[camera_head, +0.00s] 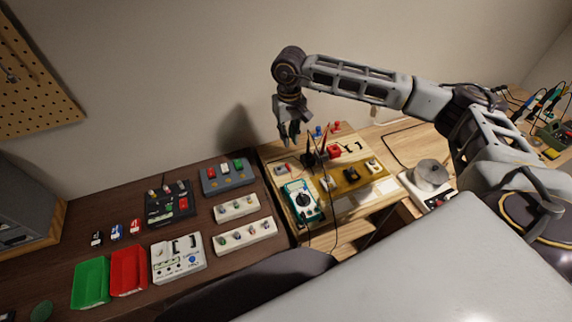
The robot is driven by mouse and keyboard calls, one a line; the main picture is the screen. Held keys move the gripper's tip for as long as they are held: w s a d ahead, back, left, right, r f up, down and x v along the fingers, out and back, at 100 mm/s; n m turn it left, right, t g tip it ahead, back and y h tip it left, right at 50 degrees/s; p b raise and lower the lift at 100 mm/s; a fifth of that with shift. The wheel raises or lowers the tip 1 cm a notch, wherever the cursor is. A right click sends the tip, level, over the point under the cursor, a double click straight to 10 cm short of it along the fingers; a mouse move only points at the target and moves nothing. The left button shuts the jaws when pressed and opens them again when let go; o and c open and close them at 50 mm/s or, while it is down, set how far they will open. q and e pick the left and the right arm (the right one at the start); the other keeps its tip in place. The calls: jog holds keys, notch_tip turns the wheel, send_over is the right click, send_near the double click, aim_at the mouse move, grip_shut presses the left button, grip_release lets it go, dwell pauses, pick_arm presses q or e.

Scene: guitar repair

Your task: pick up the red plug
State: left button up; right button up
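A small red plug-like piece (335,127) stands at the back of the light wooden board (275,152), beside a similar blue piece (318,131). A larger red block (334,151) sits in front of them among dark leads; which red piece is the plug is hard to tell at this size. My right gripper (290,134) points down above the board's back left part, left of the red and blue pieces and apart from them. Its fingers look parted, with nothing visible between them. My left gripper is not in view.
A teal multimeter (303,201) with leads lies on the board's front left. The dark table at left holds a green tray (91,283), a red tray (128,270), a white box (178,259) and several switch panels. A round grey device (430,178) stands right.

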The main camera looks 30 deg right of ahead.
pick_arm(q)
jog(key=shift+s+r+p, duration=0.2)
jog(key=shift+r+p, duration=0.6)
pick_arm(e)
send_over(288, 165)
jog(key=shift+s+f, duration=0.1)
jog(key=shift+f, duration=4.15)
jog(key=shift+f, duration=0.1)
jog(key=shift+a+f+p, duration=0.1)
jog(key=shift+f+p, duration=0.6)
jog(key=shift+f, duration=0.4)
jog(key=shift+f+p, duration=0.3)
jog(key=shift+f, duration=1.1)
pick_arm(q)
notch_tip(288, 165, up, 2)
